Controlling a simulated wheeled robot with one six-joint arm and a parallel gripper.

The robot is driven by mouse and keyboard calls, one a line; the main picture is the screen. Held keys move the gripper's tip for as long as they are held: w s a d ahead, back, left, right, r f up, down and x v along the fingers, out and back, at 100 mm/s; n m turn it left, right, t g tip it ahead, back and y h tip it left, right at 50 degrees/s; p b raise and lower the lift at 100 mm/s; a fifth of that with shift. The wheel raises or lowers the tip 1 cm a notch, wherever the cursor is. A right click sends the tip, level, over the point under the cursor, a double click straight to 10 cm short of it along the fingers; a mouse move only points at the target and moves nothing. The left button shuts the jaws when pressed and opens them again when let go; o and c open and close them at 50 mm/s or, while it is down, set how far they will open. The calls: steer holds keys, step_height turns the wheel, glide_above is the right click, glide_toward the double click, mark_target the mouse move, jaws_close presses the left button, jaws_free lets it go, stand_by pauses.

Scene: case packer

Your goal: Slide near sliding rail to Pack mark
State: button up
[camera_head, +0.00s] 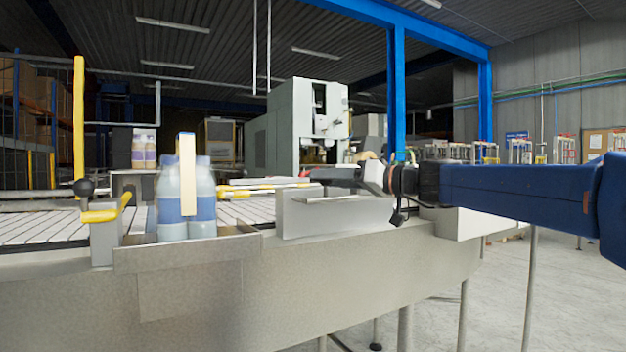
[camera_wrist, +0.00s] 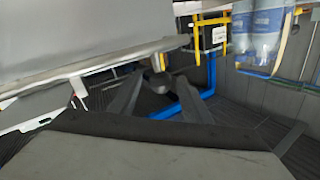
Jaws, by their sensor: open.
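A light grey metal plate, likely part of the near sliding rail (camera_head: 340,219), stands on the near edge of the conveyor in the head view. My gripper (camera_head: 318,181) reaches in from the right just above and behind it. In the wrist view my gripper (camera_wrist: 160,98) has its two dark fingers spread apart. A dark round knob (camera_wrist: 158,82) shows between and beyond the fingertips; I cannot tell whether they touch it. I cannot make out a readable Pack mark.
Bottles with blue labels (camera_head: 172,198) stand left of the plate, behind a yellow-edged upright (camera_head: 187,174). A grey machine (camera_head: 292,125) stands behind. Open floor (camera_head: 575,285) lies at the right.

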steer(key=shift+x, duration=2.45)
steer(key=shift+c, duration=0.7)
jaws_close()
